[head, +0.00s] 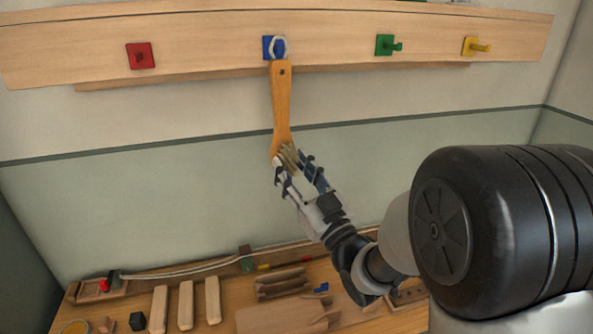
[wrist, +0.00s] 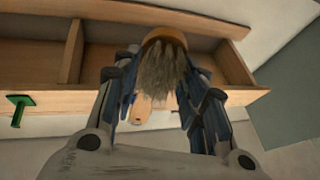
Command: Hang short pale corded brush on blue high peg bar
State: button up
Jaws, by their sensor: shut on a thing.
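The brush (head: 281,100) has an orange-brown wooden handle and hangs upright, handle up, in front of the wall. Its pale cord loop (head: 279,46) overlaps the blue peg (head: 268,47) on the high bar; I cannot tell whether the loop is around the peg or only in front of it. My gripper (head: 292,170) is shut on the brush's lower end, near the bristles. In the wrist view the pale bristles (wrist: 157,72) sit between my fingers (wrist: 155,98), and the blue peg is hidden.
The wooden peg bar (head: 205,48) also carries a red peg (head: 140,56) to the left, and green (head: 388,45) and yellow (head: 475,46) pegs to the right. Below, a workbench (head: 225,325) holds wooden blanks (head: 186,305) and a black block (head: 137,321). The wall around the brush is clear.

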jog(key=shift+w+a, duration=0.25)
jog(key=shift+w, duration=0.65)
jog(key=shift+w+a+f+b, duration=0.1)
jog(key=shift+w+f+b, duration=0.15)
jog(key=shift+f+b, duration=0.1)
jog(key=shift+w, duration=0.15)
jog(key=o, duration=1.4)
jog(key=shift+f+b, duration=0.15)
jog(key=shift+b, duration=0.15)
jog(key=shift+b+v, duration=2.5)
jog(key=shift+v, duration=0.9)
